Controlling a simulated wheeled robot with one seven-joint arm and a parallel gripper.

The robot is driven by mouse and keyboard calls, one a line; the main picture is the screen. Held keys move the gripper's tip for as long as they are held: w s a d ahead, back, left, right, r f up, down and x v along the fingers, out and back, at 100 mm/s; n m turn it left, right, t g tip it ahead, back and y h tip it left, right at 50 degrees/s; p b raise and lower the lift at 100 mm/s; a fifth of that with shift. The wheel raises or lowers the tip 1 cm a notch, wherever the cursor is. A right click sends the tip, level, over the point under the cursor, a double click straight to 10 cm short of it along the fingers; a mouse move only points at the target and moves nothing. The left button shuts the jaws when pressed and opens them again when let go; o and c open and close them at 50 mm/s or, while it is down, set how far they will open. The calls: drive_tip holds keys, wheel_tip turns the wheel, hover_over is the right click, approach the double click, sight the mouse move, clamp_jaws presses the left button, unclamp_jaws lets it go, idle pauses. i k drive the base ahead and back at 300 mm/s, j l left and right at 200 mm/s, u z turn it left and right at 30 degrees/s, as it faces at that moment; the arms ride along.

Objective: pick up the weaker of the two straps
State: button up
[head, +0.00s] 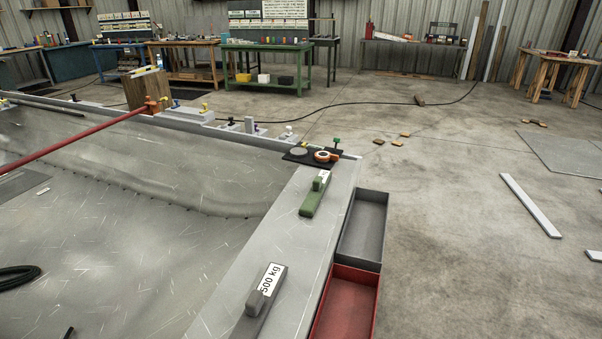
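Two folded straps lie on the flat grey ledge along the right side of the hull. The grey strap (252,318) is nearer, with a white label reading "500 kg" (271,279); its near end is cut off by the bottom edge of the picture. The green strap (311,203) lies farther back on the same ledge. It has a small white label (321,180) at its far end, whose writing is too small to read. The straps are well apart. My gripper is not in the head view.
A grey tray (386,229) and a red tray (374,302) sit against the ledge's right side. A black mat (292,157) with an orange ring (326,156) lies beyond the green strap. A red bar (75,138) crosses the hull at left. The ledge between the straps is clear.

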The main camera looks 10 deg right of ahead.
sight(261, 300)
drive_tip(key=i+l+u, duration=0.1)
drive_tip(key=l, duration=0.45)
drive_tip(key=i+l+u, duration=0.15)
drive_tip(key=l, duration=0.4)
drive_tip(key=i+l+u, duration=0.1)
drive_tip(key=l, duration=0.45)
drive_tip(key=i+l+u, duration=0.15)
drive_tip(key=l, duration=0.4)
drive_tip(key=i, duration=1.6)
drive_tip(key=k+l+u, duration=0.2)
drive_tip(key=u, duration=0.3)
drive_tip(key=k+l+u, duration=0.1)
drive_tip(key=k+u, duration=0.2)
drive_tip(key=u, duration=0.2)
drive_tip(key=k+u, duration=0.25)
drive_tip(key=u, duration=0.25)
